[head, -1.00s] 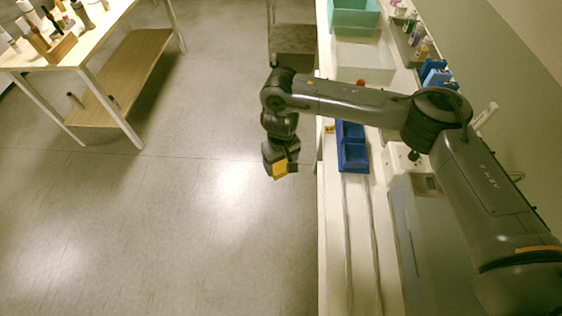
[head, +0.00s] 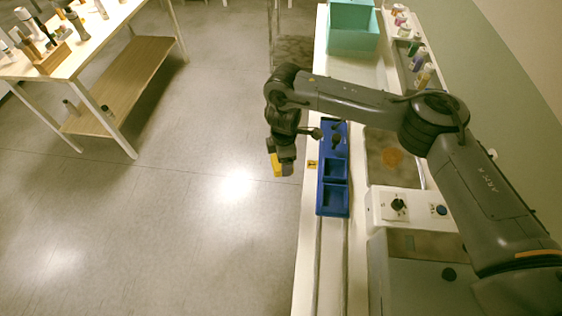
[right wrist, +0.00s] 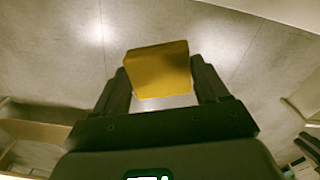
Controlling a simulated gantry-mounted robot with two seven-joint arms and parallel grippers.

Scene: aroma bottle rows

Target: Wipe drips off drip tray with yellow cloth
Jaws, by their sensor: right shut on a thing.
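My right gripper (head: 281,163) hangs over the floor just left of the bench edge. It is shut on the yellow cloth (head: 276,165), a folded block that also shows between the fingers in the right wrist view (right wrist: 158,70). A shallow grey-brown tray (head: 408,180), apparently the drip tray, is set in the bench right of the blue bins. An orange-brown patch (head: 392,158) shows on it. My right arm crosses above and hides its far part. The cloth is apart from the tray. My left gripper is out of view.
A blue compartment tray (head: 333,205) stands near the bench's left edge. A white box with a black knob (head: 399,204) stands in front of the drip tray. A teal crate (head: 353,42) and bottles are farther back. Open floor lies left, with a wooden table (head: 95,45) beyond.

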